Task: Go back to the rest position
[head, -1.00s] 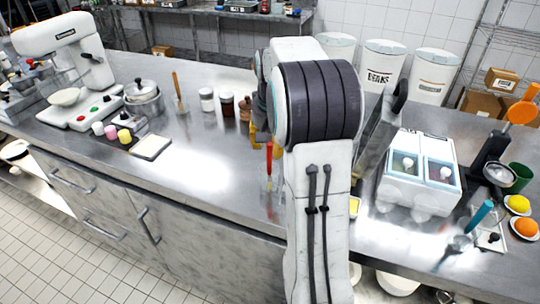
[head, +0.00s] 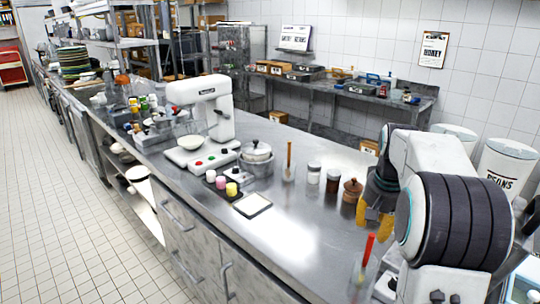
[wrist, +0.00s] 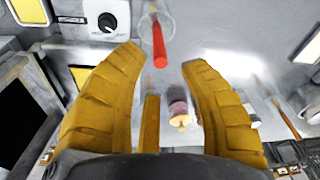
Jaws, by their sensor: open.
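My gripper (head: 374,222) has yellow-orange fingers and hangs over the steel counter (head: 300,240) at the right of the head view. In the wrist view my gripper (wrist: 163,60) shows its fingers spread apart, with nothing held between them. A red-handled tool (head: 368,249) stands in a clear container just in front of the gripper in the head view. The red handle also shows beyond the fingertips in the wrist view (wrist: 159,45). A small dark jar with a tan top (wrist: 178,108) shows between the fingers, apart from them.
A lidded steel pot (head: 257,160) and a white mixer (head: 203,110) are farther left. Bare counter lies in front of the jars.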

